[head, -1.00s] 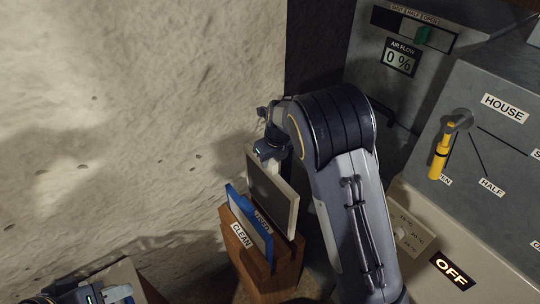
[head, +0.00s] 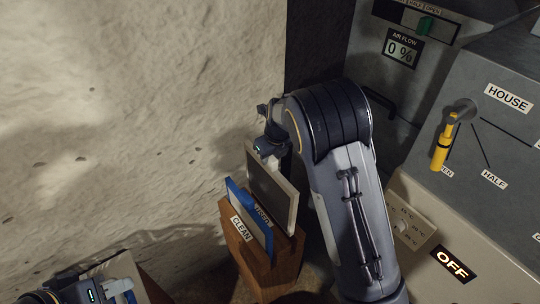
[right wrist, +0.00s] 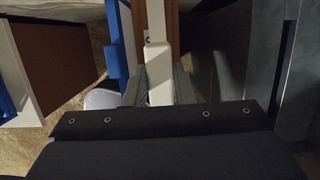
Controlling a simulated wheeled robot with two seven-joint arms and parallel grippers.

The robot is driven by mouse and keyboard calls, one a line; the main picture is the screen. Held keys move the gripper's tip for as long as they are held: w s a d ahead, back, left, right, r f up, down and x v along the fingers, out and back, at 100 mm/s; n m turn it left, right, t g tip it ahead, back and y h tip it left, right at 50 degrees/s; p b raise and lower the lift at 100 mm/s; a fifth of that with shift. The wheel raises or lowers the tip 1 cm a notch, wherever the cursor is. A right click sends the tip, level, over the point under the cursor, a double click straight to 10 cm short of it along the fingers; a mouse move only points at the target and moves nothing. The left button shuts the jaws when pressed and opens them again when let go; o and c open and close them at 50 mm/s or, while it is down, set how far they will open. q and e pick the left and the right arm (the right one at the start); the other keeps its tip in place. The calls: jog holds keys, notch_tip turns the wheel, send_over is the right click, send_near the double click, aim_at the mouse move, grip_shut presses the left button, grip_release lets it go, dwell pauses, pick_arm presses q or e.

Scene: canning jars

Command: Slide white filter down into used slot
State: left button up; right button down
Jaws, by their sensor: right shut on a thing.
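The white filter (head: 271,188), a thin panel with a pale frame and dark face, stands upright over the wooden rack (head: 262,270). Its lower edge is at the slot labelled USED (head: 263,217); how deep it sits is hidden by the blue filter (head: 250,212), which stands in front in the CLEAN slot. My right gripper (head: 270,155) is shut on the white filter's upper edge. In the right wrist view the pale frame (right wrist: 158,60) runs between my right gripper's fingers (right wrist: 159,86). My left gripper (head: 120,291) is at the lower left, away from the rack, its fingertips partly cut off.
A rough pale wall (head: 120,110) rises behind the rack on the left. On the right are a grey HOUSE panel (head: 495,130) with a yellow lever (head: 441,148), an air flow display (head: 401,50) reading 0 %, and an OFF display (head: 453,265).

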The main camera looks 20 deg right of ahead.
aim_at(270, 177)
dwell(0.6)
jog(key=shift+f+b, duration=1.15)
jog(key=shift+f, duration=1.35)
jog(key=shift+p, duration=0.3)
jog(key=shift+f, duration=0.2)
jog(key=shift+f+b, duration=1.4)
jog(key=shift+f, duration=0.85)
jog(key=shift+p, duration=0.3)
jog(key=shift+f, duration=0.1)
